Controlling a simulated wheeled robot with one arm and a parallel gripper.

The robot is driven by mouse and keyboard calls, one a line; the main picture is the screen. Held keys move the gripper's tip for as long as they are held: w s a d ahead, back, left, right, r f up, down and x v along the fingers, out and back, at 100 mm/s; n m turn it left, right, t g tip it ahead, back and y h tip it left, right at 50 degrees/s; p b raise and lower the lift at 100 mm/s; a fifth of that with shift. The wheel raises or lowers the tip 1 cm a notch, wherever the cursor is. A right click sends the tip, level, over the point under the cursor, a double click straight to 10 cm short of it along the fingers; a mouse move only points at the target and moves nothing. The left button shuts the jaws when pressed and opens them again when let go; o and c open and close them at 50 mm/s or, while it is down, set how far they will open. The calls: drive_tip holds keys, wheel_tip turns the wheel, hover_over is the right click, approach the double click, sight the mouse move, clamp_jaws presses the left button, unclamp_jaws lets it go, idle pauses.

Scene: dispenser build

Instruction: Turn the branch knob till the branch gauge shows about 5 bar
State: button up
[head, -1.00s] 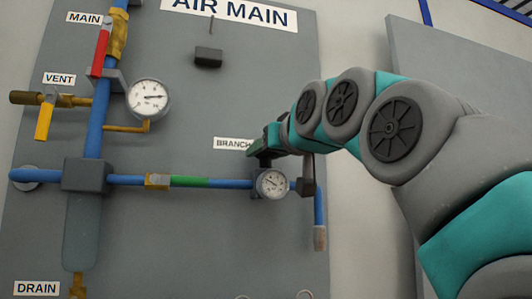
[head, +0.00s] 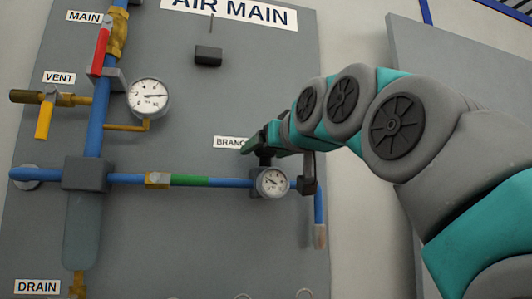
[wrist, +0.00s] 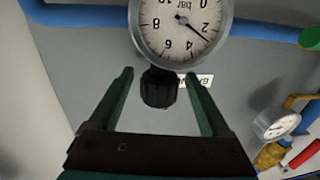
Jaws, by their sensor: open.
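The branch knob, a black ribbed cap (wrist: 158,88), sits just below the branch gauge (wrist: 181,25) in the wrist view. My gripper (wrist: 159,75) is open, with one green finger on each side of the knob and a visible gap on both sides. The gauge appears upside down there; its needle points between 2 and 4, at about 3 bar. In the head view the branch gauge (head: 272,183) is on the blue pipe and the dark knob (head: 265,158) shows just above it. My gripper (head: 257,143) is by the knob and partly covers the BRANCH label.
The main gauge (head: 149,97) and red main lever (head: 101,50) are to the left, with the yellow vent handle (head: 45,120) beyond. A dark valve block (head: 308,186) stands close right of the branch gauge.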

drive_tip(key=v, duration=0.7)
drive_tip(key=shift+s+b, duration=0.25)
drive_tip(key=shift+b, duration=0.2)
drive_tip(key=shift+d, duration=0.1)
